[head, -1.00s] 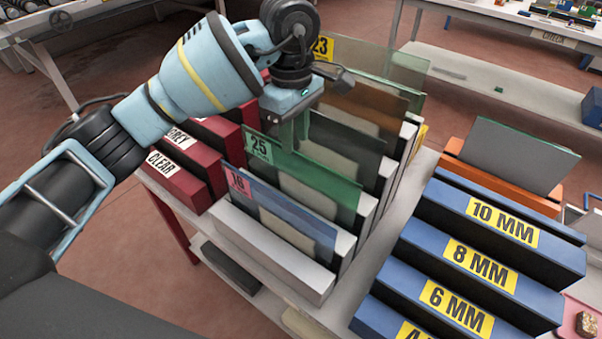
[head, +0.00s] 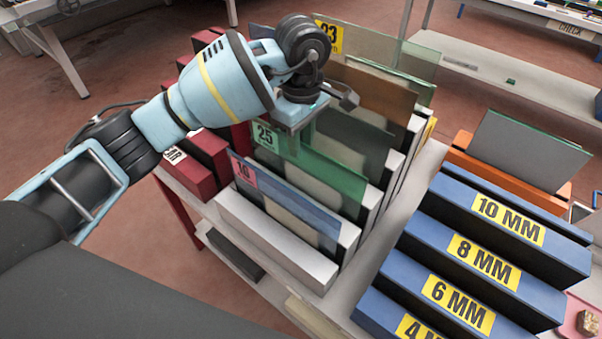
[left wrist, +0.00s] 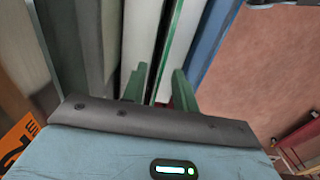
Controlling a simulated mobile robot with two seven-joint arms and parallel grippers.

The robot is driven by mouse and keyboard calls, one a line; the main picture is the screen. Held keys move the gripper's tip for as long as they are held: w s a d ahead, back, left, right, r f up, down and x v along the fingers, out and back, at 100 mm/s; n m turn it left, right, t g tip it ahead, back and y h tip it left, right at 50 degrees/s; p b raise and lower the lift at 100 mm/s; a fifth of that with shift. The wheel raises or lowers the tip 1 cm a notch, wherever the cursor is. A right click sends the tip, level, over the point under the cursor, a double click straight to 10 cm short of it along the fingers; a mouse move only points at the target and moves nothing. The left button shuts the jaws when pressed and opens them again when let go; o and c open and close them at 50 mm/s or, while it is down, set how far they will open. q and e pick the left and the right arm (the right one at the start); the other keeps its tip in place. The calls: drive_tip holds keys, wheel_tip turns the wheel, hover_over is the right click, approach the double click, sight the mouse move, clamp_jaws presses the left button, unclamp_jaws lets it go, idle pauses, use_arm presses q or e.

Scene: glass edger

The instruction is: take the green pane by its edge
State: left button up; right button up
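The green pane (head: 335,174) stands upright in the rack, with a green tag marked 25 near its upper left corner. My left gripper (head: 298,143) is over its top edge in the head view, and its fingers overlap the pane there. In the left wrist view, the two fingers of the left gripper (left wrist: 158,88) are apart. A green glass edge (left wrist: 178,40) runs through the gap between them. No clear contact of the fingers with the glass shows. My right gripper is in neither view.
A blue pane (head: 290,200) with a pink tag stands in front of the green one. Grey, brown (head: 375,90) and pale panes stand close behind. Dark red blocks (head: 195,170) are to the left, and blue stepped blocks (head: 440,255) with millimetre labels to the right.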

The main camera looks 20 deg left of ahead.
use_arm(q)
drive_tip(key=shift+f, duration=1.05)
clamp_jaws()
drive_tip(key=shift+r, duration=0.1)
idle(0.5)
